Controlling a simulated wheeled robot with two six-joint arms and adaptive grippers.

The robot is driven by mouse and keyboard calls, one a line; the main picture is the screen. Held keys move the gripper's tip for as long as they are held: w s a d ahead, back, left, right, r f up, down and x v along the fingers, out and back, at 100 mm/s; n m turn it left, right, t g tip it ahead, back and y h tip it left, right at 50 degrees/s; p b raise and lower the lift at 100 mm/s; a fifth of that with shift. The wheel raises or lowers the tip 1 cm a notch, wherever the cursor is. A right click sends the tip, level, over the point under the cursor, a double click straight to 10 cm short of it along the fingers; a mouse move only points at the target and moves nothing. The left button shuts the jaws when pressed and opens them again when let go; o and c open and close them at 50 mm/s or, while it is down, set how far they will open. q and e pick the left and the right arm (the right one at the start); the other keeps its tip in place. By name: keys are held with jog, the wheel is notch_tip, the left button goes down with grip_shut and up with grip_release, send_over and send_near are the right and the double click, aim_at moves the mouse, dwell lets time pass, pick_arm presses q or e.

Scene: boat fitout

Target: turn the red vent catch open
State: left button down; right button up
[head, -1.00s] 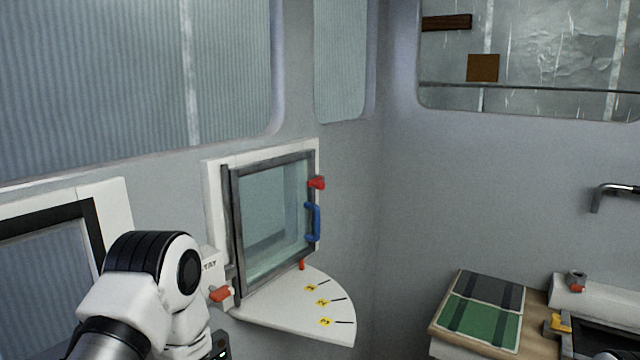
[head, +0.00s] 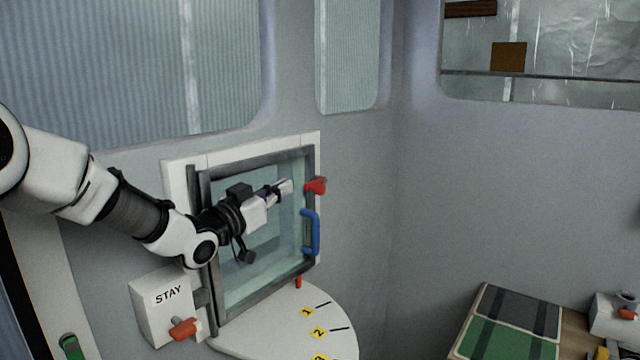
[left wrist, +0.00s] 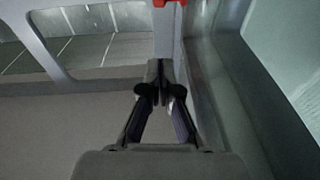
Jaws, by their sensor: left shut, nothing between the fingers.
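The red vent catch (head: 316,186) sits on the right edge of the glazed vent's dark frame (head: 262,153), above a blue handle (head: 311,231). The vent pane looks shut in its white surround. My left gripper (head: 287,186) is in front of the glass, just left of the catch, and its tips point toward it. In the left wrist view the closed fingers (left wrist: 161,90) are empty, and part of the red catch (left wrist: 170,2) shows at the top edge, beyond the tips. A small gap appears between tips and catch. My right gripper is not in view.
A box marked STAY (head: 160,298) with a red lever (head: 184,328) is at the vent's lower left. A white quarter-round plate (head: 290,325) with numbered yellow marks lies below the vent. A green and grey mat (head: 508,325) is at lower right.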

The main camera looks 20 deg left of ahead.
pick_arm(q)
jog(key=s+d+r+p+x, duration=0.1)
jog(key=r+p+x, duration=0.1)
jog(key=p+x, duration=0.45)
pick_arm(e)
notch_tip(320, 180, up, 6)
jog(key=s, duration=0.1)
pick_arm(q)
jog(key=w+f+t+h+b, duration=0.1)
jog(key=w+f+t+b, duration=0.3)
jog(key=f+b, duration=0.5)
jog(key=shift+d+h+b, duration=0.2)
jog(key=shift+h+b, duration=0.1)
jog(key=shift+b, duration=3.65)
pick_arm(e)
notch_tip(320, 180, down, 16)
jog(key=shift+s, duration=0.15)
pick_arm(q)
jog(key=shift+w+f, duration=0.1)
jog(key=shift+f, duration=0.05)
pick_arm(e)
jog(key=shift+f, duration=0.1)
